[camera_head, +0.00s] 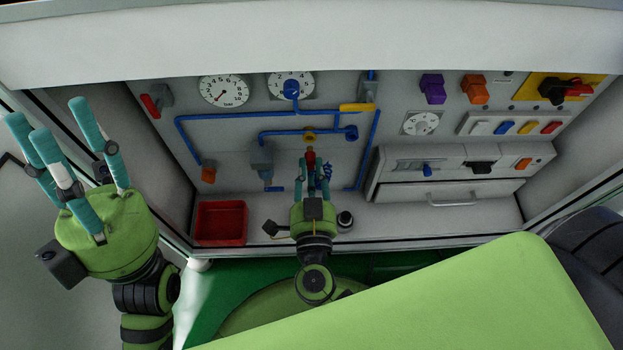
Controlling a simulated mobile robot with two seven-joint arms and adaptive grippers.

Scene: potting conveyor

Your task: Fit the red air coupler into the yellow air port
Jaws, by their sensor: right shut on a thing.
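The yellow air port (309,135) is on the back panel, among the blue pipes. The red air coupler (310,156) is just below it in the picture, held between the fingers of my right gripper (312,172). The coupler's top end appears close to the port; I cannot tell whether they touch. A blue coiled hose (327,170) shows beside the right gripper's fingers. My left gripper (75,150) is at the far left, outside the cabinet, with its teal fingers spread open and empty.
A red bin (221,222) stands on the cabinet shelf at left. A small black knob (345,219) is right of my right gripper. A drawer unit (450,192) fills the right side. Gauges (223,90) and blue pipes (178,140) cover the panel.

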